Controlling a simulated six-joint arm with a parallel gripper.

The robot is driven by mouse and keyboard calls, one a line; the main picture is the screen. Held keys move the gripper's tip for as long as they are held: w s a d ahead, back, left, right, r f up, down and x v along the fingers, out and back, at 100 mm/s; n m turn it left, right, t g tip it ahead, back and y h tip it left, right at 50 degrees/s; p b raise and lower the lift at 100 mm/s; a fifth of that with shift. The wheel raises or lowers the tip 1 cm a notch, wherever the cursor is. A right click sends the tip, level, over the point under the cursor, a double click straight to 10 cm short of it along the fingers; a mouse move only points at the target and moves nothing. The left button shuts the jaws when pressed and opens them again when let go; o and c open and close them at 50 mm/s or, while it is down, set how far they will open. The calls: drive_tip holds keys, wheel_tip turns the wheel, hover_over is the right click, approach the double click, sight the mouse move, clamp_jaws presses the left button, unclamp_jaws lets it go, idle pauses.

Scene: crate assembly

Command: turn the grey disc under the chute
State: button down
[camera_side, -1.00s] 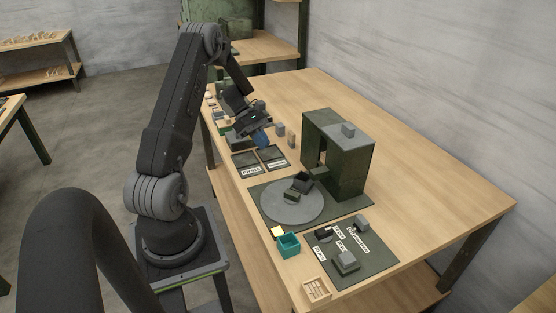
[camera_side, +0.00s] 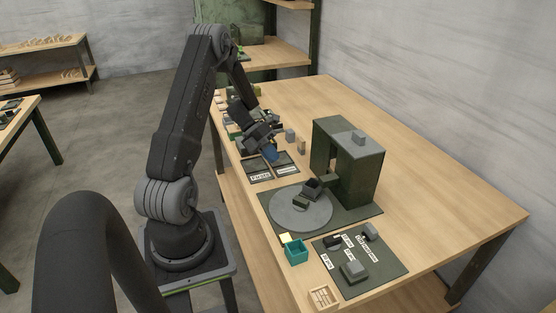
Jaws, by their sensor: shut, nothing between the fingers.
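The grey disc (camera_side: 290,215) lies flat on a dark green mat in front of the dark green chute housing (camera_side: 347,160). A small dark crate-like part (camera_side: 312,187) sits on the disc's far right side, close to the housing, with a smaller dark piece (camera_side: 300,202) beside it. My gripper (camera_side: 270,154) is shut and empty. It is over the two dark labelled pads, behind the disc and apart from it. Its fingertips are small and partly blurred in this view.
A dark mat (camera_side: 377,270) with labels and several grey parts lies front right. A small wooden crate (camera_side: 323,297) is at the front corner. The table's right side is clear.

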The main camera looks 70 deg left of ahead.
sight(300, 187)
drive_tip(key=x, duration=0.7)
drive_tip(key=shift+d, duration=0.15)
drive_tip(key=w+d, duration=0.2)
drive_tip(key=shift+d+f, duration=0.25)
drive_tip(key=shift+d, duration=0.1)
drive_tip(key=shift+w+d, duration=0.35)
drive_tip(key=shift+d, duration=0.05)
drive_tip(key=shift+w+d, duration=0.2)
drive_tip(key=shift+w, duration=0.35)
drive_tip(key=shift+s, duration=0.15)
